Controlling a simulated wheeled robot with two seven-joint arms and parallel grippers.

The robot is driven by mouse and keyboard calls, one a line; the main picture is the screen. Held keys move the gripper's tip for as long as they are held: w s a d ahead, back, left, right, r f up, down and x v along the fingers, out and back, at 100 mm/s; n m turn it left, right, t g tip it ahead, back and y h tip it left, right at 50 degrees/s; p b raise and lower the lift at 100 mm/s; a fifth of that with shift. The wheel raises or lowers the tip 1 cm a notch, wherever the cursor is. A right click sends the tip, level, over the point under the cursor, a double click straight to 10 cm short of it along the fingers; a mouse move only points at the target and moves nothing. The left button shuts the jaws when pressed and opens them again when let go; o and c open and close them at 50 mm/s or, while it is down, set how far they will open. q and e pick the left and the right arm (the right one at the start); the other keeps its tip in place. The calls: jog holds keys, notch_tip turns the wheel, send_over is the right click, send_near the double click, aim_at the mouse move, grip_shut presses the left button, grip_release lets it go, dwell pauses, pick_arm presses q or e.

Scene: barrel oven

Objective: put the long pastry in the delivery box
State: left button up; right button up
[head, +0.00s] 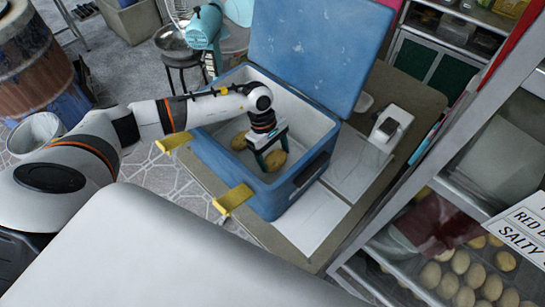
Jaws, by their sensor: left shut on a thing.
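The delivery box (222,163) is a blue cooler with a white inside, standing open on a table with its blue lid (315,45) raised at the back. My left arm reaches in from the left over the box's rim. My left gripper (270,160) points down inside the box and is shut on a golden-brown pastry (275,161), the long pastry as far as I can tell. The fingers partly cover it, and I cannot tell whether it touches the box floor. Another brown pastry (239,141) lies in the box, left of the gripper. My right gripper is out of view.
A glass display case (455,240) with shelves of round buns stands at the right. A small white device (391,127) is on the table right of the box. A teal fan (205,27) and a stool stand behind; a rusty barrel (40,70) is at the far left.

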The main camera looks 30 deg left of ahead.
aim_at(271, 154)
pick_arm(q)
notch_tip(271, 154, down, 3)
jog(key=shift+f, duration=0.15)
jog(key=shift+f, duration=0.2)
jog(key=o, duration=1.1)
jog(key=shift+c, duration=0.2)
jog(key=shift+r, duration=0.1)
